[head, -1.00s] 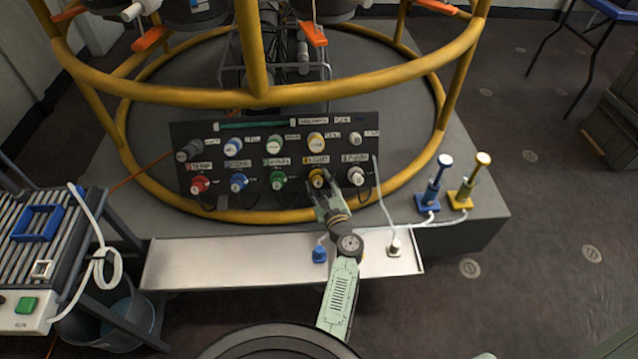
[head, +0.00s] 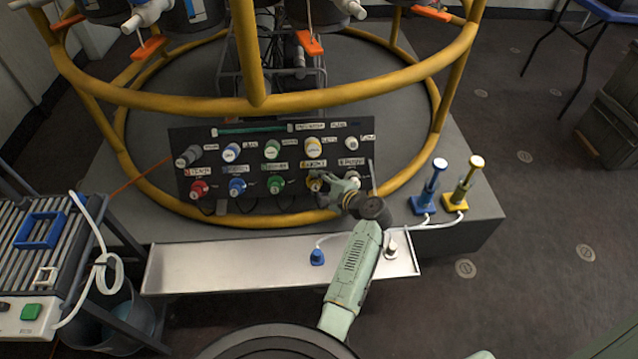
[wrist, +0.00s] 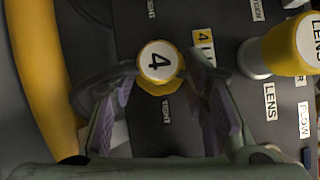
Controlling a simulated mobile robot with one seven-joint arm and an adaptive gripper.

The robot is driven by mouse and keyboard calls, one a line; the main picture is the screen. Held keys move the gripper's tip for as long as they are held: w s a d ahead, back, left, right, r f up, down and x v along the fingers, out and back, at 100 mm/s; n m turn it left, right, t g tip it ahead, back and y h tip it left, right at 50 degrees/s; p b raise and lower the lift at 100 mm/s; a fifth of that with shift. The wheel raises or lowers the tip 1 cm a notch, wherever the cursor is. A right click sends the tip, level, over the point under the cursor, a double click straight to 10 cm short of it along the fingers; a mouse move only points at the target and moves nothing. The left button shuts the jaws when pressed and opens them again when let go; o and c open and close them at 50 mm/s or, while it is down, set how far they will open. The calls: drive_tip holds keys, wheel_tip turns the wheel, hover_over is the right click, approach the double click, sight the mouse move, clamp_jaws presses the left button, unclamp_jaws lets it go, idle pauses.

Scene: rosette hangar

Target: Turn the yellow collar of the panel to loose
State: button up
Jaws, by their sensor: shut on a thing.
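The yellow collar (head: 314,183) is in the lower row of the dark panel (head: 215,150), fourth from the left. In the wrist view the collar (wrist: 158,82) has a white cap marked "4", which reads sideways. My gripper (wrist: 160,88) has one finger on each side of the collar and is shut on it. In the head view my gripper (head: 325,184) reaches the collar from the right and partly hides it. "TIGHT" labels (wrist: 167,112) show on the panel; I cannot make out a loose mark.
A yellow-capped lens knob (wrist: 290,48) stands close to my right finger. The yellow ring tube (wrist: 45,70) runs to the left. Red, blue and green collars (head: 238,186) share the row. A metal tray (head: 220,265) lies in front, with a blue plug (head: 317,257) on it.

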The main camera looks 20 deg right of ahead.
drive_tip(key=shift+w+r+n+g+p, duration=0.15)
drive_tip(key=shift+n+g+p, duration=0.3)
drive_tip(key=shift+n, duration=0.45)
drive_tip(key=shift+w+r+n+g+p, duration=0.1)
drive_tip(key=shift+r+n+g+p, duration=0.1)
drive_tip(key=shift+n+g, duration=0.55)
drive_tip(key=shift+n, duration=0.35)
drive_tip(key=o, duration=1.1)
drive_tip(key=shift+s+f, duration=0.1)
drive_tip(key=shift+o, duration=0.2)
drive_tip(key=v, duration=1.2)
drive_tip(key=shift+s+f, duration=0.1)
